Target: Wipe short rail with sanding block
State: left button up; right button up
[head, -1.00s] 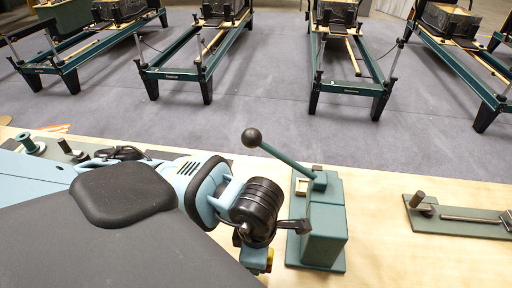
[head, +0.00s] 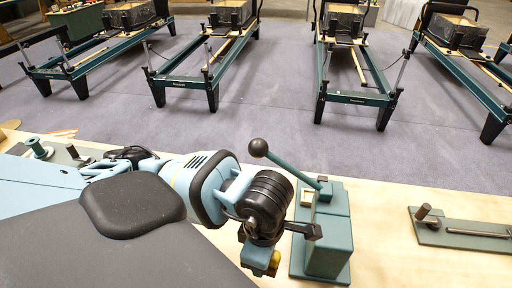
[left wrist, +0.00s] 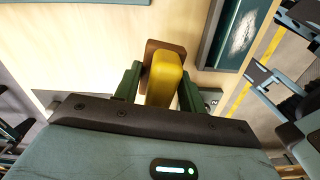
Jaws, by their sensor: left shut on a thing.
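The sanding block looks like a yellow block with a brown face, seen in the left wrist view (left wrist: 165,78). My left gripper (left wrist: 160,85) is shut on it, with a green finger on each side. In the head view the left gripper (head: 260,258) hangs over the bench, just left of a green lever device, and a bit of yellow block (head: 273,264) shows below it. A green plate with a metal rod (head: 475,232), possibly the short rail, lies at the right of the bench, apart from the gripper. My right gripper is not in view.
The green lever device (head: 328,232) with a black ball handle (head: 258,148) stands close by my left gripper. The pale bench top (head: 390,262) is clear between it and the rod plate. Several reformers stand on the floor behind. A dark-framed panel (left wrist: 238,35) shows in the left wrist view.

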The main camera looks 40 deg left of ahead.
pick_arm(q)
jog(key=m, duration=0.1)
jog(key=w+r+m, duration=0.1)
jog(key=m, duration=0.3)
jog(key=shift+w+a+r, duration=0.15)
jog(key=shift+w+a, duration=0.1)
jog(key=shift+w, duration=0.1)
jog(key=w+a+r+m, duration=0.1)
jog(key=w+r+m, duration=0.3)
jog(key=m, duration=1.3)
jog(key=shift+w+a+r, duration=0.2)
jog(key=shift+a, duration=0.05)
jog(key=shift+s, duration=0.15)
